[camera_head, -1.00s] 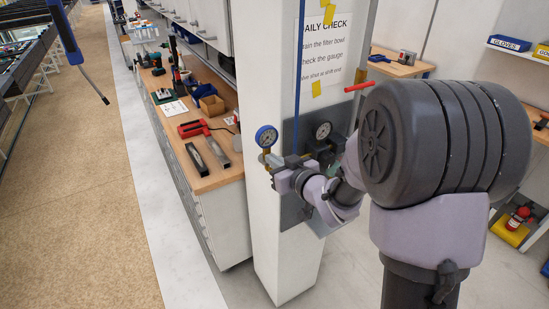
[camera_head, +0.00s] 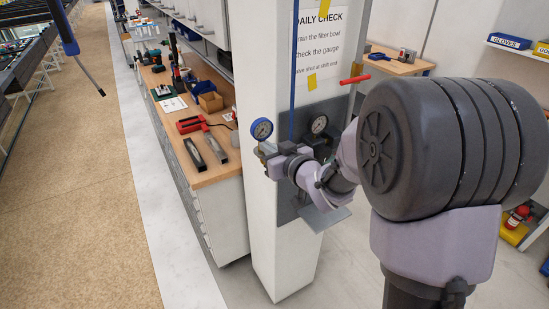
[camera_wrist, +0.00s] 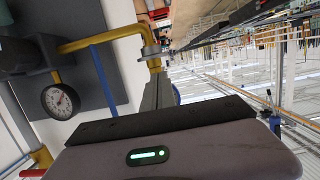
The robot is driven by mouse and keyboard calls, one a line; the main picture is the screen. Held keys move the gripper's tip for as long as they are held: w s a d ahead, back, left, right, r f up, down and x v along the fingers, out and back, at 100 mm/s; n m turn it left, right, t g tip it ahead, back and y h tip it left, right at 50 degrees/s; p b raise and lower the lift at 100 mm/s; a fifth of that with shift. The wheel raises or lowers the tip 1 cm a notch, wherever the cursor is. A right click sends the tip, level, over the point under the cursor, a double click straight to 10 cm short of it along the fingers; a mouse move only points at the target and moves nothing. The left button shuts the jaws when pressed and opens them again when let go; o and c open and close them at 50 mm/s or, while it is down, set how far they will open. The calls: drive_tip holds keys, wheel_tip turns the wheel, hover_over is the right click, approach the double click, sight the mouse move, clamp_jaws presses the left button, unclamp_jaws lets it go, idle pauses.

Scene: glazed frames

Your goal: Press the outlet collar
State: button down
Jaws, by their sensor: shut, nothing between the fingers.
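In the wrist view, a brass pipe (camera_wrist: 92,42) leads to a short brass fitting with a grey ring that looks like the outlet collar (camera_wrist: 150,51). My gripper (camera_wrist: 156,82) is shut and empty. Its fingertips are just below the ring in the picture, very close; I cannot tell whether they touch. In the head view, my gripper (camera_head: 269,152) is at the pillar's air fittings, just below the blue-rimmed gauge (camera_head: 262,129). The collar is hidden or too small there.
A dark-rimmed gauge (camera_head: 319,124) and a blue hose (camera_wrist: 104,80) are close beside my gripper. A red handle (camera_head: 355,80) sticks out above my wrist. The white pillar (camera_head: 285,250) carries the fittings. A workbench (camera_head: 215,174) with tools stands left.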

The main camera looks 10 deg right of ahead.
drive_tip(key=r+v, duration=0.1)
drive_tip(key=v, duration=0.9)
drive_tip(key=shift+s, duration=0.2)
drive_tip(key=shift+d, duration=0.15)
drive_tip(key=shift+d, duration=0.1)
drive_tip(key=s+d+f+m+g+h+b, duration=0.2)
drive_tip(key=s+d+f+m+h+b, duration=0.4)
drive_tip(key=b, duration=0.3)
drive_tip(key=s+a+f+m+g+y+b, duration=0.1)
drive_tip(key=s+a+f+g+b, duration=0.2)
drive_tip(key=s, duration=0.7)
drive_tip(key=s+a+f+m+g+y+b, duration=0.1)
drive_tip(key=s+a+f+g+y+b, duration=0.1)
drive_tip(key=s+a+f, duration=0.6)
drive_tip(key=s+g+b, duration=0.1)
drive_tip(key=s+b, duration=0.1)
drive_tip(key=shift+g+b, duration=0.3)
